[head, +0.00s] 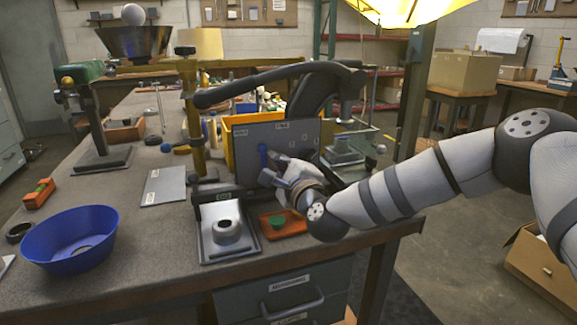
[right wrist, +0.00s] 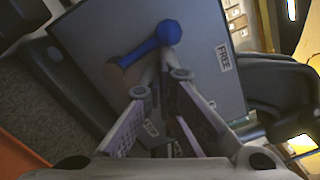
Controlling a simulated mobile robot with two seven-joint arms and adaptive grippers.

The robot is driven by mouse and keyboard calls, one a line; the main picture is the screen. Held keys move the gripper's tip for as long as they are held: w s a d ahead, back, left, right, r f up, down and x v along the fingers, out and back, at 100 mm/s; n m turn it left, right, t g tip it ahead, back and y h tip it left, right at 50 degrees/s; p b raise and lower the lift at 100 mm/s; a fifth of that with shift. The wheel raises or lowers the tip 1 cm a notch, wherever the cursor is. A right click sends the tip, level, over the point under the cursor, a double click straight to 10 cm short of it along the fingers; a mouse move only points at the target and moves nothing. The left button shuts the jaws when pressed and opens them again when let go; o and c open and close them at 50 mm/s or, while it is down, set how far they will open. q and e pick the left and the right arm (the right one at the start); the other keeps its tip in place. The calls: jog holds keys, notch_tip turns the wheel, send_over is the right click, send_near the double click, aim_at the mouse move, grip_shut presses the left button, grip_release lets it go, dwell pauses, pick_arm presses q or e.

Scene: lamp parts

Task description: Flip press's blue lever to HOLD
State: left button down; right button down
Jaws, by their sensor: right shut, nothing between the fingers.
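The blue lever (head: 263,154) is on the front of a grey panel (head: 300,134). In the right wrist view the lever (right wrist: 145,50) lies slantwise, with a round knob at its upper right. A label reading FREE (right wrist: 223,58) is to the right of it; I cannot read a HOLD label. My right gripper (head: 281,168) is shut and empty in front of the panel, just right of and below the lever. In the wrist view its fingertips (right wrist: 160,84) are just below the lever; I cannot tell if they touch. My left gripper is not in view.
A long black handle (head: 245,88) spans above the panel. Below stand a grey plate with a round part (head: 228,232) and an orange tray (head: 284,225) with a green piece. A blue bowl (head: 68,240) is at the left. A yellow bin (head: 231,128) is behind the panel.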

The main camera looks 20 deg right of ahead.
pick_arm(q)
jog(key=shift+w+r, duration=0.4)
pick_arm(e)
jog(key=shift+a+r+n, duration=0.2)
jog(key=shift+a+n, duration=0.35)
jog(key=shift+n, duration=0.55)
pick_arm(q)
jog(key=shift+p, duration=0.3)
pick_arm(e)
jog(key=shift+a, duration=0.15)
jog(key=shift+s, duration=0.1)
